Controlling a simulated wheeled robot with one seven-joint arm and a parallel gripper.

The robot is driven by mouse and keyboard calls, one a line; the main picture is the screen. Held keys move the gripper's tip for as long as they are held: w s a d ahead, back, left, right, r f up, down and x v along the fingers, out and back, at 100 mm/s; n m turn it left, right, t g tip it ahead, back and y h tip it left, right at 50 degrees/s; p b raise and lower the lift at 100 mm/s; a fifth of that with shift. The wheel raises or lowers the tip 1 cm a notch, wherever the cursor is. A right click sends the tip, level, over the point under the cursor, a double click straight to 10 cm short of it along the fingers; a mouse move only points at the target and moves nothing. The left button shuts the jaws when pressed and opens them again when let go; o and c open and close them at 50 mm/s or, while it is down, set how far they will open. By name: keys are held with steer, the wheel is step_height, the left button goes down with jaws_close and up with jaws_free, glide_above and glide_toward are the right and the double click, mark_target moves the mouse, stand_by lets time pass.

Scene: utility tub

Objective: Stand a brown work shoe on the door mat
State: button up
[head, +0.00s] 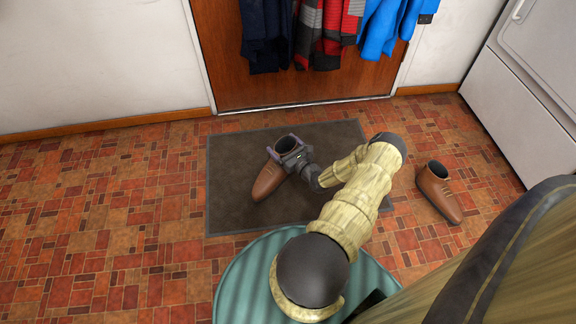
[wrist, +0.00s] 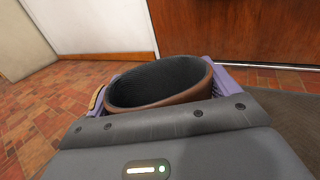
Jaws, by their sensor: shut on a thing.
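A brown work shoe (head: 268,181) is over the dark door mat (head: 233,211), its toe pointing to the lower left in the head view. My gripper (head: 287,148) is shut on this shoe near its ankle opening. In the wrist view the shoe's dark-lined opening (wrist: 160,84) shows between the purple fingers, facing up. Whether the sole touches the mat cannot be told. A second brown work shoe (head: 438,191) stands upright on the tiled floor to the right of the mat.
A teal ribbed tub (head: 240,277) stands at the mat's near edge, below my arm. Coats (head: 325,30) hang on the wooden door (head: 218,60) behind the mat. A white appliance (head: 520,90) stands at the right. Tiled floor at the left is clear.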

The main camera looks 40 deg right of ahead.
mark_target(281, 151)
step_height(281, 151, down, 5)
steer(key=b, duration=0.2)
steer(key=shift+b, duration=0.4)
step_height(281, 151, down, 4)
steer(key=b, duration=0.3)
steer(key=shift+r, duration=0.1)
steer(key=o, duration=1.6)
